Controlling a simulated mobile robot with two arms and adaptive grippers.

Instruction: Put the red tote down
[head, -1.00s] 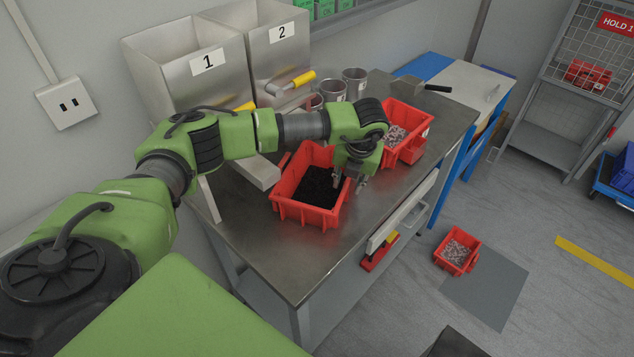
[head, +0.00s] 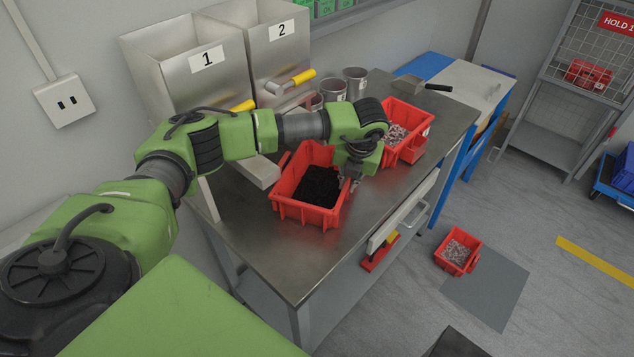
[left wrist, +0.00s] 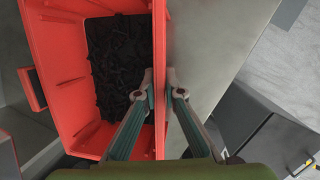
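A red tote (head: 306,213) filled with small black parts sits on the metal bench, upright. My left gripper (head: 351,184) is at its right-hand wall. In the left wrist view, my left gripper (left wrist: 160,76) has one finger inside the red tote (left wrist: 62,75) and the other outside. The fingertips are close together with the tote's wall pinched between them. The black parts (left wrist: 122,62) lie below the inner finger. My right gripper is not in view.
A second red tote (head: 408,153) with grey parts stands behind on the bench (head: 395,197). Metal cups (head: 354,82) and bins 1 (head: 190,85) and 2 (head: 278,55) are at the back. Another red tote (head: 457,251) is on the floor by a grey mat (head: 495,292). The bench's front is clear.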

